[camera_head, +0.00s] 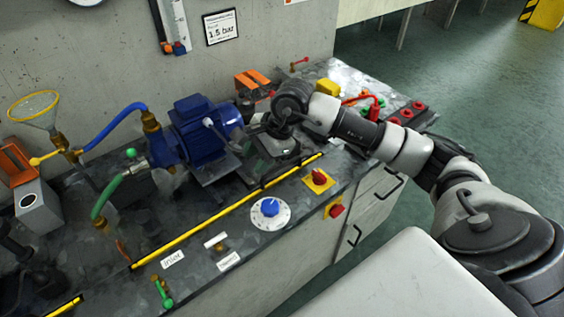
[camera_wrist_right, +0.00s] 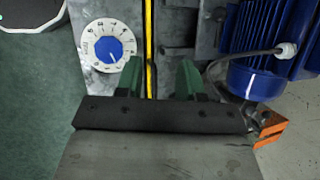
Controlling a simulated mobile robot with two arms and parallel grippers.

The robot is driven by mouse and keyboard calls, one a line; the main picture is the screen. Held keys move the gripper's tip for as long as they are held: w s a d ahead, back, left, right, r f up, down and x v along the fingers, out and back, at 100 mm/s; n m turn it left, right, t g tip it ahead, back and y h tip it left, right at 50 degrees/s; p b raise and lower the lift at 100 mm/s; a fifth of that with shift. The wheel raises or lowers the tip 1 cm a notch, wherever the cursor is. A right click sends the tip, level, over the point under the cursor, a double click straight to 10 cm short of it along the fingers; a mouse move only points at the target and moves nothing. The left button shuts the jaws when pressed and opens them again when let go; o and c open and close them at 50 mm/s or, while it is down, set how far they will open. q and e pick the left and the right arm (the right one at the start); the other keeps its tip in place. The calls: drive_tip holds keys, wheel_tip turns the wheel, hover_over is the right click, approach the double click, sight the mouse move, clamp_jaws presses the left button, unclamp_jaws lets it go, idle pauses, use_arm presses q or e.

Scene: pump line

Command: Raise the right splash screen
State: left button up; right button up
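The right splash screen shows as a long yellow-edged strip (camera_head: 205,222) lying low along the front part of the bench. A black handle-like bar sits by its right end. The yellow edge (camera_wrist_right: 149,40) also runs upright through the right wrist view. My right gripper (camera_wrist_right: 162,78) is open, with its two green fingers apart and the yellow edge between them, nearer the left finger. Nothing is seen clamped. In the head view my right arm reaches in from the right, and its hand is over the strip's right end, with the fingertips partly hidden. My left gripper is not clearly seen.
A blue pump (camera_head: 197,130) stands behind the strip. A white dial (camera_head: 270,213) with a blue knob and a red switch (camera_head: 319,178) sit in front. A funnel (camera_head: 36,108) and hoses are at left; red valve parts (camera_head: 393,121) are at right. Another yellow strip (camera_head: 66,306) is at lower left.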

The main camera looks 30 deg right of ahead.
sight(281, 166)
drive_tip(key=d+r+h, duration=0.2)
drive_tip(key=d+h, duration=0.2)
drive_tip(key=d, duration=0.4)
drive_tip(key=shift+g, duration=0.3)
drive_tip(key=f, duration=0.3)
drive_tip(key=w+f, duration=0.1)
drive_tip(key=f, duration=0.3)
drive_tip(key=w+f+p, duration=0.1)
drive_tip(key=f, duration=0.3)
drive_tip(key=shift+w+d, duration=0.1)
drive_tip(key=shift+w, duration=0.15)
clamp_jaws()
